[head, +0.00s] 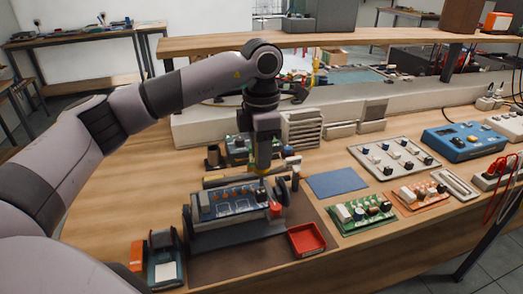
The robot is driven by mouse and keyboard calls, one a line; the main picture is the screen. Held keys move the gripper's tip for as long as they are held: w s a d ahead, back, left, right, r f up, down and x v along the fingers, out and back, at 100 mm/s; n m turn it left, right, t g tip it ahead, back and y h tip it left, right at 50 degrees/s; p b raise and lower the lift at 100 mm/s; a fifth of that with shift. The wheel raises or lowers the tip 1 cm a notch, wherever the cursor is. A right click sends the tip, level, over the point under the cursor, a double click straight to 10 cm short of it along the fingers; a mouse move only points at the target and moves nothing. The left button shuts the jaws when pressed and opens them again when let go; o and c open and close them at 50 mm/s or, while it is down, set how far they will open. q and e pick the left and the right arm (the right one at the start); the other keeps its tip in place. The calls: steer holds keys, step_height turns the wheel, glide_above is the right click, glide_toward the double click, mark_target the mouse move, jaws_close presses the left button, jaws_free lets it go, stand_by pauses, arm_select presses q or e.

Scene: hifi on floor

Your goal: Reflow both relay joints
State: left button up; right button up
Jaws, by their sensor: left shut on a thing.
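A dark blue circuit board (235,203) with several small orange and dark components sits in a grey board holder (240,233). The relay joints are too small to make out. My left gripper (262,172) points down over the far right part of the board. It is shut on a slim tool, mostly hidden, with a yellowish bit showing at the fingertips. I cannot tell whether the tool touches the board. My right gripper is not in view.
A red tray (307,239) stands right of the holder and a blue mat (337,183) lies beyond it. Green (361,213) and orange (418,195) boards, a component tray (394,157) and a blue instrument (463,141) fill the right. Bare wood lies at left.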

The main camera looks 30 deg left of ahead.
arm_select(q)
steer(key=shift+f, duration=0.4)
stand_by(0.5)
steer(key=shift+f, duration=0.2)
stand_by(2.6)
steer(key=shift+r, duration=0.1)
step_height(320, 180, up, 5)
steer(key=p, duration=0.3)
steer(key=shift+f, duration=0.2)
